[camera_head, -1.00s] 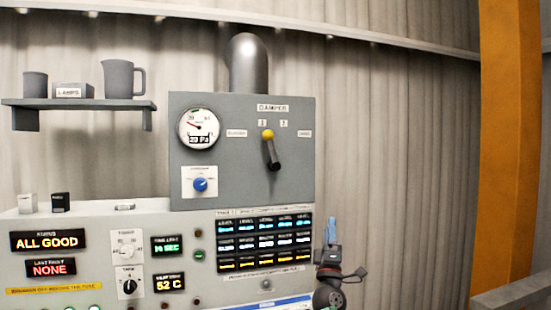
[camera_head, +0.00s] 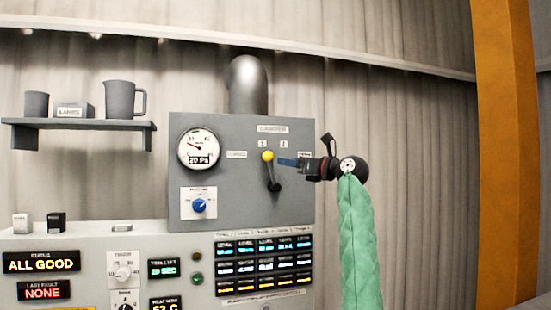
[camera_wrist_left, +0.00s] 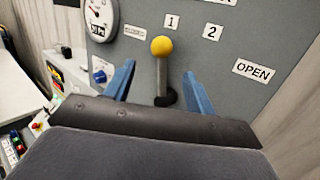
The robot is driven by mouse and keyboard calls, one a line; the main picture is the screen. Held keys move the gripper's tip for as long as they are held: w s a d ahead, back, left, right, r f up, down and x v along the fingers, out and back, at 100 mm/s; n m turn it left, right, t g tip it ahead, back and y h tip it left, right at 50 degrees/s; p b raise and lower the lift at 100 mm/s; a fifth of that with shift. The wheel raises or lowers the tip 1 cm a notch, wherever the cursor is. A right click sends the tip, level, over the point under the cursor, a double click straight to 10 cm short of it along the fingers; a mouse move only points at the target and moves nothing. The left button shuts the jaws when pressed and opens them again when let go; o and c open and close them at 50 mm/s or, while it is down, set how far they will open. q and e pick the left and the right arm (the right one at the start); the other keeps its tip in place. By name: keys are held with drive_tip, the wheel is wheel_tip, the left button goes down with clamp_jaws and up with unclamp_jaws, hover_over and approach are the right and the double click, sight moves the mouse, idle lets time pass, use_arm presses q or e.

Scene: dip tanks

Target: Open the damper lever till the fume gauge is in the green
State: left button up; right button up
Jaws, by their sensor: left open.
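The damper lever (camera_head: 272,173), with a yellow knob (camera_head: 267,156), stands on a grey panel box (camera_head: 240,195). Its knob is near the left of the two number labels. My left gripper (camera_head: 287,162) is open just right of the knob, its blue fingers pointing left. In the left wrist view the lever (camera_wrist_left: 161,80) shows between the two open fingers (camera_wrist_left: 160,68); I cannot tell if they touch it. The fume gauge (camera_head: 198,147) reads about 20 Pa, its red needle pointing up-left. My right gripper is not in view.
An OPEN label (camera_wrist_left: 254,70) is right of the lever. A blue knob (camera_head: 199,205) sits below the gauge. A control console (camera_head: 90,245) with lit displays stands below. A shelf (camera_head: 80,124) with a jug is at left, an orange post (camera_head: 505,150) at right.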

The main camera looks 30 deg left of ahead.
sight(272, 155)
use_arm(q)
drive_tip(key=shift+n+h, duration=0.3)
drive_tip(key=shift+h, duration=0.5)
drive_tip(key=a, duration=0.1)
drive_tip(key=a+r+p, duration=0.1)
drive_tip(key=a, duration=0.1)
drive_tip(key=a+r+p, duration=0.1)
drive_tip(key=shift+w+a+r, duration=0.1)
drive_tip(key=shift+w+a, duration=0.15)
drive_tip(key=shift+a, duration=0.1)
drive_tip(key=shift+w+a+p, duration=0.15)
drive_tip(key=shift+a, duration=0.55)
drive_tip(key=shift+w+a+p, duration=0.1)
drive_tip(key=shift+a+p, duration=0.05)
drive_tip(key=shift+a, duration=0.5)
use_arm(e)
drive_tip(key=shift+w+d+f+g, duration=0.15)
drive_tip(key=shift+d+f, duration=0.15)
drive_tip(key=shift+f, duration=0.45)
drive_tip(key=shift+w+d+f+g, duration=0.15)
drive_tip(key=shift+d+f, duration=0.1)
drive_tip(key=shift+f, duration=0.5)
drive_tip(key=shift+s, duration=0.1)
use_arm(q)
clamp_jaws()
